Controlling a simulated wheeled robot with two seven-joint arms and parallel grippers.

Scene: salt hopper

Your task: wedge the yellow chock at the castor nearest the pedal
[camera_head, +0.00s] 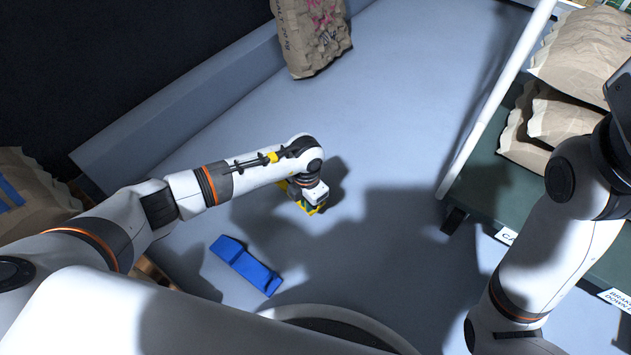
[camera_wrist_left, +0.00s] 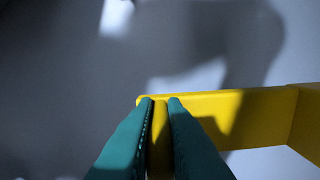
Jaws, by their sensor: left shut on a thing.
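The yellow chock (camera_wrist_left: 240,112) is between the teal fingers of my left gripper (camera_wrist_left: 158,105), which is shut on a thin yellow part of it. In the head view my left gripper (camera_head: 312,207) points down at the grey floor, and only bits of the chock (camera_head: 283,185) show around it. A dark castor (camera_head: 453,220) shows under the near corner of the green cart (camera_head: 505,190), to the right of the gripper and apart from it. My right gripper is not in view.
A blue wedge (camera_head: 245,265) lies on the floor left of and below my left gripper. Paper sacks (camera_head: 575,60) lie on the cart beside a white rail (camera_head: 490,110). Another sack (camera_head: 312,35) stands at the top. The floor between gripper and castor is clear.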

